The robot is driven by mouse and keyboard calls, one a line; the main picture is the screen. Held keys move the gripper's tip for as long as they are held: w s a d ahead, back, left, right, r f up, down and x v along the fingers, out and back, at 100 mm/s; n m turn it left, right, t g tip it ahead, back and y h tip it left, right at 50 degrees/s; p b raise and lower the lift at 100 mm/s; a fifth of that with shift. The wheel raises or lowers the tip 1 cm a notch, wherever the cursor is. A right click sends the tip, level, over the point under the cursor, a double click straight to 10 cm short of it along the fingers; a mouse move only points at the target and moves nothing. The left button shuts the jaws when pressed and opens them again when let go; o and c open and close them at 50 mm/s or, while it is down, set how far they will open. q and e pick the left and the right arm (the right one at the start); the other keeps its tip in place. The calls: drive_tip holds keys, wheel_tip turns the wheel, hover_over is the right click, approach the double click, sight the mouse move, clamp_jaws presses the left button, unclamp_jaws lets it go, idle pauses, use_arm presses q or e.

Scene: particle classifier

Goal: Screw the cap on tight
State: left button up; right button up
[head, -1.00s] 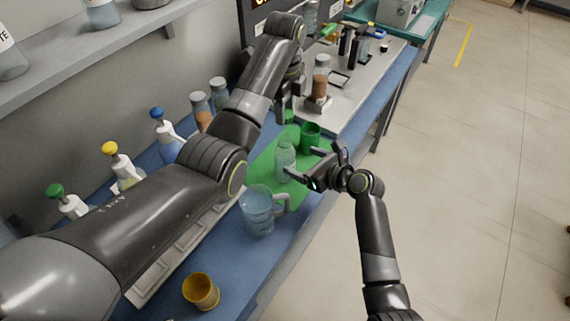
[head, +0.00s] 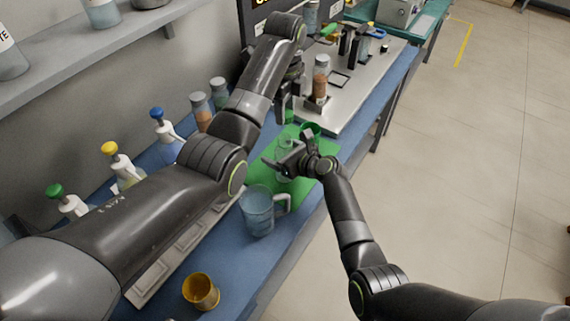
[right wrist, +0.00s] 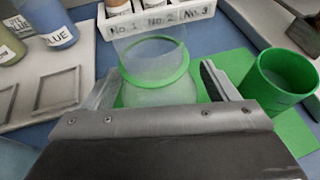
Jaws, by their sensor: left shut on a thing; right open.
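A clear, open-mouthed bottle (head: 286,142) stands on the green mat (head: 262,172) in the head view, partly hidden by my right gripper (head: 290,153). In the right wrist view the bottle (right wrist: 160,92) is between the two open fingers of my right gripper (right wrist: 158,88), with a gap visible on the right side. My left gripper (head: 284,108) is above and beyond the bottle, shut on a small green thing that looks like the cap (head: 289,115). Its arm link hides much of this grip.
A green cup (right wrist: 280,78) stands right of the bottle in the right wrist view. In the head view a clear jug (head: 257,213) and a yellow cup (head: 201,291) stand nearer.

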drive_tip(key=c, duration=1.5)
use_arm(q)
hover_over(285, 141)
drive_tip(key=shift+s+f, duration=0.1)
drive_tip(key=shift+f, duration=2.4)
drive_tip(key=shift+f, duration=0.15)
drive_tip(key=shift+f, duration=0.75)
drive_tip(key=shift+f, duration=0.55)
use_arm(e)
clamp_jaws()
use_arm(q)
drive_tip(key=m, duration=1.3)
